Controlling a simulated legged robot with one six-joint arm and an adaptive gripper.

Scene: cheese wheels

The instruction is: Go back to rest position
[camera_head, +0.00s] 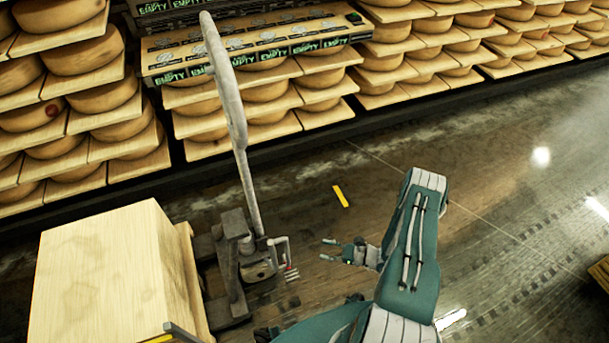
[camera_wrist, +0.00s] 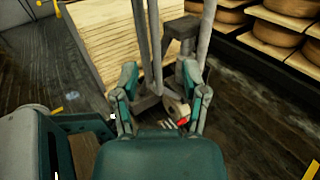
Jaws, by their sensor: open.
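My gripper (camera_head: 328,250) is at the end of my green arm, above the floor in the lower middle of the head view. Its two fingers are spread apart with nothing between them. In the wrist view my gripper (camera_wrist: 157,95) also shows open, with its fingers on either side of a grey upright handle further off. The handle belongs to a grey pallet jack (camera_head: 240,145), which stands left of my gripper in the head view. I cannot tell how far the fingers are from it.
A stack of pale wooden boards (camera_head: 100,270) stands at the lower left, beside the pallet jack. Shelves of cheese wheels (camera_head: 85,95) run along the back, with boxes labelled EMPTY (camera_head: 255,45). A yellow strip (camera_head: 340,196) lies on the floor. The floor at right is mostly clear.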

